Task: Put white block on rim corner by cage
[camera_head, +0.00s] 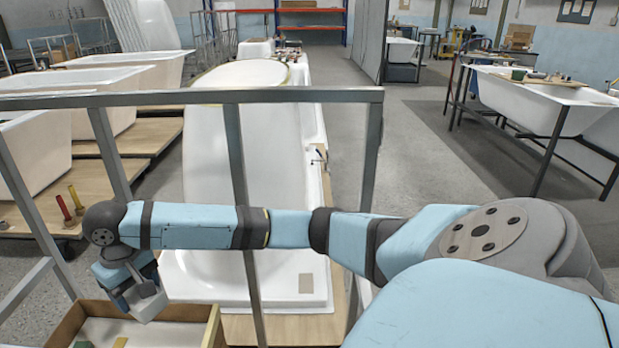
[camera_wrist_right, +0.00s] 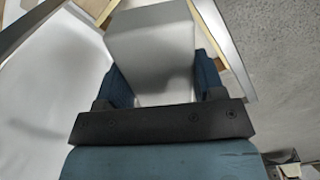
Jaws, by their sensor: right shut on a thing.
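The white block (camera_wrist_right: 155,50) is between the two blue fingers of my right gripper (camera_wrist_right: 160,80) in the right wrist view. The gripper is shut on it. In the head view my right gripper (camera_head: 135,290) hangs at the lower left with the white block (camera_head: 147,302) at its tip, above a wooden box. The grey metal frame of the cage (camera_head: 230,97) stands in front of the white bathtub shell (camera_head: 235,271), with my right arm across it. The near rim corner by a small beige patch (camera_head: 306,283) is clear. My left gripper is out of view.
The open wooden box (camera_head: 213,328) holds small items at the bottom left. Cage posts (camera_head: 370,150) rise beside my arm. More tubs stand on pallets at left (camera_head: 85,80). A tub on a stand (camera_head: 540,98) is at right. The grey floor between is free.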

